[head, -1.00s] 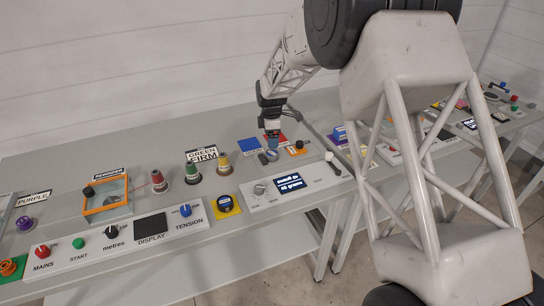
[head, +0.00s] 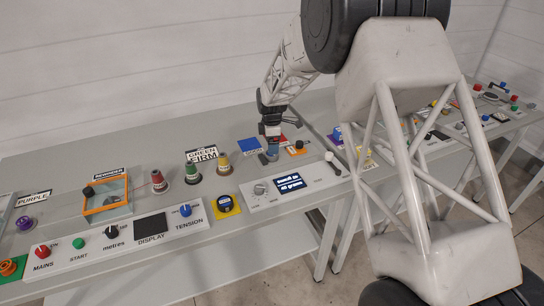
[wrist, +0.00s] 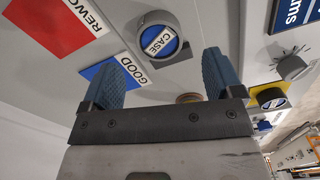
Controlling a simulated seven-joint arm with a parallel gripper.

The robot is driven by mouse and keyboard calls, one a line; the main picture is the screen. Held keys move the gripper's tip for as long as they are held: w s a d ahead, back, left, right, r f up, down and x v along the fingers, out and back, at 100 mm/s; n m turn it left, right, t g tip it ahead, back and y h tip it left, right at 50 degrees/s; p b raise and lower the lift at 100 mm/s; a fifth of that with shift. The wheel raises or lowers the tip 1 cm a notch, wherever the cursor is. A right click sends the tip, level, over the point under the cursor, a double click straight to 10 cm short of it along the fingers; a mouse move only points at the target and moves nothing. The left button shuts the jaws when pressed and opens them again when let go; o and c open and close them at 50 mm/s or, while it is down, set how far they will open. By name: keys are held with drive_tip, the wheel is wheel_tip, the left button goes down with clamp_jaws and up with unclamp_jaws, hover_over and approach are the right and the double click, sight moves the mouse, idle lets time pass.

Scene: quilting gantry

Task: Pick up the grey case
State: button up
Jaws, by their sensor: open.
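The grey case (wrist: 160,42) is a round, short grey thing with a blue top labelled CASE. In the wrist view it sits on the grey bench at upper middle, partly over a dark mat. My gripper (wrist: 163,58) is open, its two blue fingers apart and nothing held between them. The case lies just beyond the fingertips, roughly centred between them.
A blue GOOD card (wrist: 120,75) lies near the left finger, and a red REWORK card (wrist: 48,25) farther left. A scale with a display (head: 290,184) stands in front. Green and yellow cones (head: 223,165) stand left. Open bench lies behind.

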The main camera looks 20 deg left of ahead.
drive_tip(key=shift+w+d+f, duration=0.1)
drive_tip(key=shift+f, duration=2.45)
drive_tip(key=shift+c, duration=0.5)
drive_tip(key=c, duration=1)
drive_tip(key=shift+r, duration=0.1)
drive_tip(key=shift+r, duration=0.8)
wheel_tip(320, 180, up, 2)
drive_tip(key=s+d, duration=0.3)
drive_tip(key=s, duration=0.1)
drive_tip(key=s+d, duration=0.3)
drive_tip(key=s, duration=0.2)
drive_tip(key=s+d+r, duration=0.1)
drive_tip(key=s+d, duration=0.2)
drive_tip(key=s, duration=0.1)
drive_tip(key=shift+s+r, duration=0.1)
drive_tip(key=shift+s, duration=0.05)
drive_tip(key=shift+a, duration=0.1)
